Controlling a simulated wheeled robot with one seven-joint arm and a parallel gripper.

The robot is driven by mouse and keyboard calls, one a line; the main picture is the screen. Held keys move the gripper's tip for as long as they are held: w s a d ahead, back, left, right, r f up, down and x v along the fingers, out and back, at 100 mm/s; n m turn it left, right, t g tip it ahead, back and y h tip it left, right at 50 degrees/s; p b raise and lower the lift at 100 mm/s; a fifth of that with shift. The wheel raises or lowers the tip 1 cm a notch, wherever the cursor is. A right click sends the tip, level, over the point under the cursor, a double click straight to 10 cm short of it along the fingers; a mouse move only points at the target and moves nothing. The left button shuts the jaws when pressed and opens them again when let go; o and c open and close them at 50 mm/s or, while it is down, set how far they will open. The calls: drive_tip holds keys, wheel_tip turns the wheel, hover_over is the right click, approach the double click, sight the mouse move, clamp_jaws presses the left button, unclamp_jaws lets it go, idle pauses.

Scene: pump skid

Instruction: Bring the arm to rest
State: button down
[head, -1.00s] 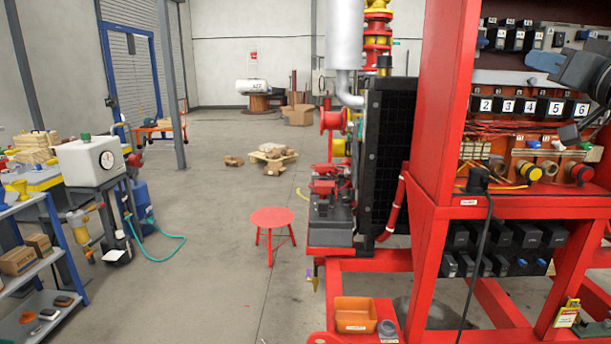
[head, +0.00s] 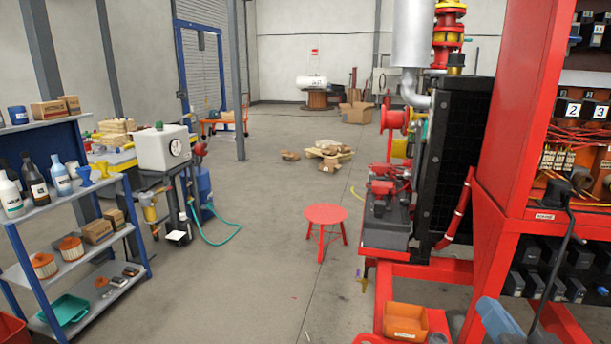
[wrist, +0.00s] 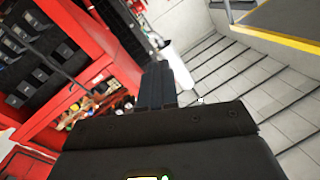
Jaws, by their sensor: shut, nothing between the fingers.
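My gripper (wrist: 157,84) shows in the wrist view, its dark fingers together with nothing held between them. It points out over the floor beside the red skid frame (wrist: 88,72), which looks tilted in that view. In the head view my gripper is not visible; a blue-grey part, which looks like part of my arm, shows low at the right near the skid.
The red skid frame (head: 515,120) with electrical gear fills the right. An orange bin (head: 405,322) sits low on it. A red stool (head: 325,214) stands left of it. A blue shelf (head: 75,231) stands at left.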

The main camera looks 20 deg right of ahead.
drive_tip(key=s+a+f+n+g+y, duration=0.1)
drive_tip(key=s+a+f+n, duration=0.1)
drive_tip(key=s+a+f, duration=0.3)
drive_tip(key=s+a+f+n+y, duration=0.1)
drive_tip(key=s+a+f+y, duration=0.1)
drive_tip(key=s+a, duration=0.45)
drive_tip(key=s+a+n+y, duration=0.1)
drive_tip(key=s+n, duration=0.1)
drive_tip(key=s, duration=0.5)
drive_tip(key=s+a+n+g+y, duration=0.1)
drive_tip(key=s+a+n+y, duration=0.1)
drive_tip(key=s, duration=0.6)
drive_tip(key=shift+s+a+n, duration=0.2)
drive_tip(key=shift+s+n, duration=0.05)
drive_tip(key=shift+n, duration=0.35)
